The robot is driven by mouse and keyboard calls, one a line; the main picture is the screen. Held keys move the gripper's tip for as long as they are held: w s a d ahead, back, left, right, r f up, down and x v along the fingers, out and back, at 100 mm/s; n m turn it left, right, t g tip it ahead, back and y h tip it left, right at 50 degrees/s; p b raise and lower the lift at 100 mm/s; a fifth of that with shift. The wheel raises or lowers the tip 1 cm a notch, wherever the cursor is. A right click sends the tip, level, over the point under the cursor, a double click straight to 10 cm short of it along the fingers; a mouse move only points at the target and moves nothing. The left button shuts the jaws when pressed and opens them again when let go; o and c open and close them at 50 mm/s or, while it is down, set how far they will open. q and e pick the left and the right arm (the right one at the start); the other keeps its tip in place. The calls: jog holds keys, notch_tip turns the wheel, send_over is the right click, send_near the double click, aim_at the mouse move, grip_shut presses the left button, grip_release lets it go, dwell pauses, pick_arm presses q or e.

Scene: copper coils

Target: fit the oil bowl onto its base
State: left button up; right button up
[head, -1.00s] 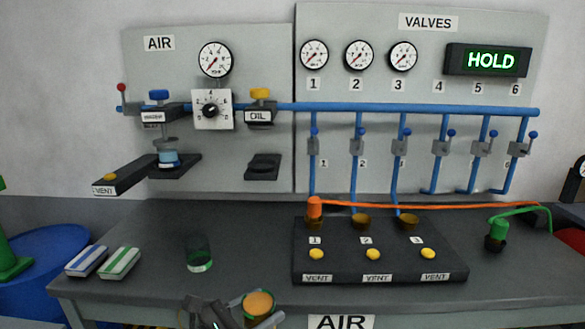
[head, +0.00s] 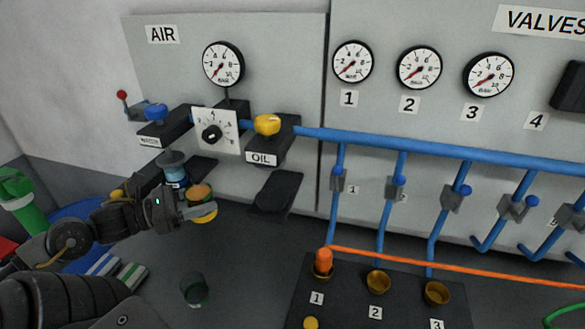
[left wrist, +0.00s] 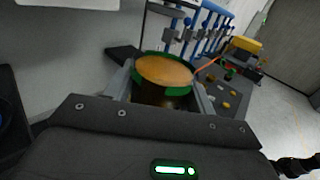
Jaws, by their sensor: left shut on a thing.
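The oil bowl (head: 199,192), filled with amber oil and with a green band at its rim, is between the fingers of my left gripper (head: 200,208). In the left wrist view the bowl (left wrist: 164,72) sits upright, or nearly so, between both fingers of my left gripper (left wrist: 163,92), which is shut on it. The base is the dark block labelled OIL (head: 282,146) with a yellow knob (head: 267,124), on the wall panel. The bowl is held apart from it, to its lower left. A dark shelf (head: 277,192) juts out below the base. My right gripper is not in view.
The water unit (head: 163,133), with its own bowl (head: 174,174), is left of the OIL base, close behind my left arm. A dial (head: 211,134) lies between them. A green-tinted cup (head: 194,290) stands on the bench. The blue pipe (head: 430,147) runs right from the OIL base.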

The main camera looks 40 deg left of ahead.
pick_arm(q)
jog(key=shift+a+r, duration=0.4)
jog(key=shift+r, duration=0.25)
jog(key=shift+d, duration=0.1)
jog(key=p+x, duration=0.5)
jog(key=x, duration=1.3)
jog(key=shift+d+p, duration=0.1)
jog(key=shift+p, duration=0.2)
jog(key=shift+f+p, duration=1.05)
jog(key=shift+f, duration=0.7)
jog(key=shift+f, duration=0.1)
